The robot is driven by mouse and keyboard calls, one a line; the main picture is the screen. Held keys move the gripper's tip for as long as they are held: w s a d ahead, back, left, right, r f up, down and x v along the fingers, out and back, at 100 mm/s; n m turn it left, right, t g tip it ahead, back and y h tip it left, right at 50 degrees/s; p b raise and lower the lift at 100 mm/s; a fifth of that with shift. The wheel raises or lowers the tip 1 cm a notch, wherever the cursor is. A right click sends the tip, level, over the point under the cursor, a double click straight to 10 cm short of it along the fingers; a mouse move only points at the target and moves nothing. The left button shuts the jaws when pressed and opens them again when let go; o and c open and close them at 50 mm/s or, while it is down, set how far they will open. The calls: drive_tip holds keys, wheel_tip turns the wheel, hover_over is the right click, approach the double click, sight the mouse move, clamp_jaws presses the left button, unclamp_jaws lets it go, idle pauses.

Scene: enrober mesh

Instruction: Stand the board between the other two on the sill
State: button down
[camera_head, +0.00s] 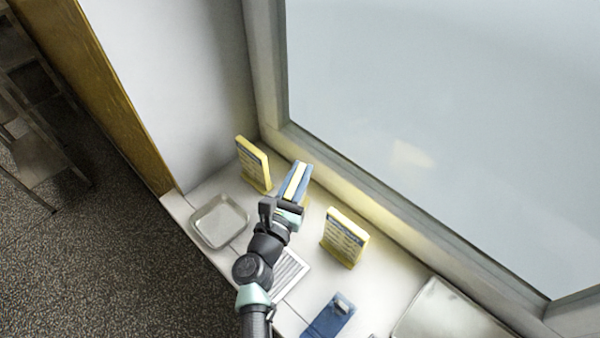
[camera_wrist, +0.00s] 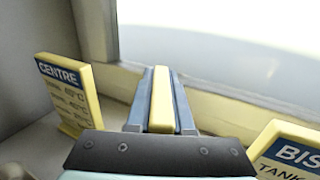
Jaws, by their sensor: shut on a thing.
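My gripper (camera_head: 298,172) has two blue fingers shut on a yellow board (camera_wrist: 161,100), whose narrow edge shows between them in the wrist view. The fingers and my wrist hide most of this held board. It is over the sill (camera_head: 385,290), in the space between two standing yellow boards. I cannot tell whether it touches the sill. The left board (camera_head: 253,163) stands upright near the wall corner; its blue heading reads "CENTRE" in the wrist view (camera_wrist: 70,95).
A shallow metal tray (camera_head: 219,222) lies left of my arm. A printed sheet (camera_head: 291,273) lies partly under my arm. A blue clipboard-like thing (camera_head: 329,318) and a larger pale tray (camera_head: 446,314) lie nearer the front right. The window frame (camera_head: 400,213) runs behind the boards.

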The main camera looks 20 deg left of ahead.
drive_tip(key=shift+f, duration=0.1)
drive_tip(key=c, duration=0.8)
unclamp_jaws()
